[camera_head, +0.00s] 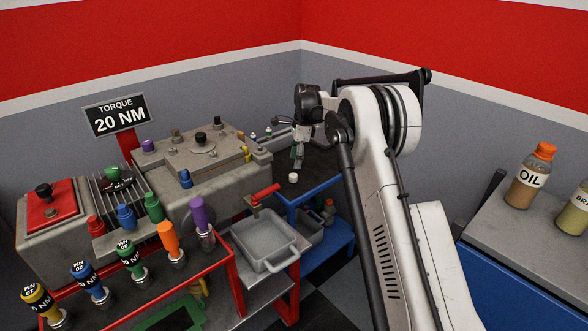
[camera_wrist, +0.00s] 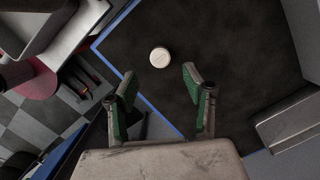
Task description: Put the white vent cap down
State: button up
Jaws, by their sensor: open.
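The white vent cap (camera_head: 293,177) is a small round white piece on the dark top of the blue-framed bench. In the wrist view the cap (camera_wrist: 160,57) lies flat on the dark surface, near its blue edge, with nothing gripping it. My gripper (camera_wrist: 161,82) is open and empty, its two green-padded fingers spread apart. The cap shows beyond and between the fingertips, with a gap to each finger. In the head view my gripper (camera_head: 298,157) hangs over the bench top, just above the cap in the picture. The exact height over the cap cannot be told.
A grey tray (camera_head: 262,243) stands left of the bench on a red-framed cart. A large grey machine block (camera_head: 215,175) and several coloured torque tools stand further left. A grey counter (camera_head: 480,213) with an oil bottle (camera_head: 530,177) is at right. Dark bench surface around the cap is clear.

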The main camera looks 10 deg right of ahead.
jog(key=s+r+n+t, duration=0.1)
jog(key=s+r+n, duration=0.1)
jog(key=s+r, duration=0.5)
jog(key=s+r+n+t, duration=0.1)
jog(key=s+r+n, duration=0.25)
jog(key=r, duration=0.75)
jog(key=s+a+r+n+t+h, duration=0.1)
jog(key=s+r+n, duration=0.1)
jog(key=s+r, duration=0.35)
jog(key=s+r+n+t, duration=0.1)
jog(key=s+r+n, duration=0.1)
jog(key=s, duration=0.7)
jog(key=s+f+n+t, duration=0.1)
jog(key=s+f+n, duration=0.3)
jog(key=s, duration=1)
jog(key=s+f+n+t, duration=0.2)
jog(key=s+f+n, duration=0.2)
jog(key=s, duration=1)
jog(key=shift+a+f+n+h, duration=0.2)
jog(key=shift+n+h, duration=0.2)
jog(key=shift+n, duration=0.05)
